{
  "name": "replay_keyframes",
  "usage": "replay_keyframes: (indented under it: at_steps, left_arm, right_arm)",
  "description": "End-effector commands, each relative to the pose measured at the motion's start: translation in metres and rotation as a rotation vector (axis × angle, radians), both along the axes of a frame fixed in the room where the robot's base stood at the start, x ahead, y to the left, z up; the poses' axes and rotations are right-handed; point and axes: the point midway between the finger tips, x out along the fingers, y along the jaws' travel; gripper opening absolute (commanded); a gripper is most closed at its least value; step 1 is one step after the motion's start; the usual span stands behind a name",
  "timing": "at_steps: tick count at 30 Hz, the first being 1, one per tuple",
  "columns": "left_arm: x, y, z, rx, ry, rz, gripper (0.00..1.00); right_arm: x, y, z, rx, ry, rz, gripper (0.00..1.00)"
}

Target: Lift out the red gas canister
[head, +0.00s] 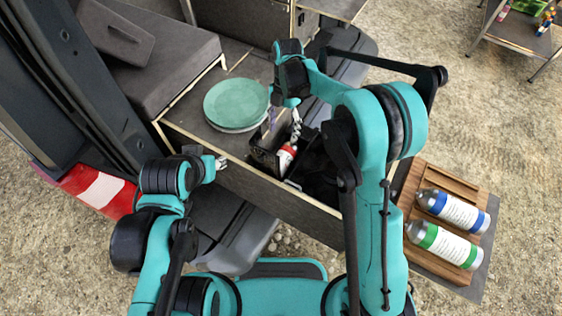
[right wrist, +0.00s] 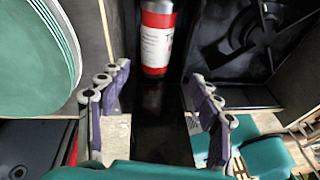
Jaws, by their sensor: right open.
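The red gas canister (head: 286,157) with a white label sits in a narrow black slot in the drawer at the van's tailgate. It also shows at the top of the right wrist view (right wrist: 157,42). My right gripper (head: 283,127) is above the slot, close to the canister. In the right wrist view its two fingers (right wrist: 157,77) are spread wide, with the canister beyond them and nothing between them. My left gripper (head: 220,163) is by the drawer's left front edge, apart from the canister; its jaws are too small to judge.
A black stove (right wrist: 256,45) lies right of the slot in the right wrist view. Stacked green plates (head: 236,103) stand left of it. A blue-banded canister (head: 453,210) and a green-banded canister (head: 443,246) lie on a wooden board (head: 419,263) at right.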

Motion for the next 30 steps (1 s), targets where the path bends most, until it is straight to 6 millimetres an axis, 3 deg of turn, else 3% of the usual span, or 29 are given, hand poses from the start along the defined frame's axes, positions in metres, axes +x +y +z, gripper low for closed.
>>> replay_keyframes:
  at_steps: [9,14,24,30]
  left_arm:
    - [0.000,0.000,-0.043,0.000,0.000,0.000,0.38]
    - [0.000,0.000,-0.049,0.000,0.000,0.000,0.38]
    - [0.000,0.000,-0.085,0.000,0.000,0.000,0.38]
    - [0.000,0.000,-0.089,0.000,0.000,0.000,0.38]
  right_arm:
    - [0.000,0.000,-0.065,0.000,-0.002,-0.003,0.64]
    - [-0.001,0.000,-0.077,-0.001,-0.003,-0.004,0.64]
    - [-0.017,0.002,-0.134,0.000,-0.003,-0.005,0.64]
    - [-0.021,0.003,-0.142,0.000,-0.003,-0.005,0.64]
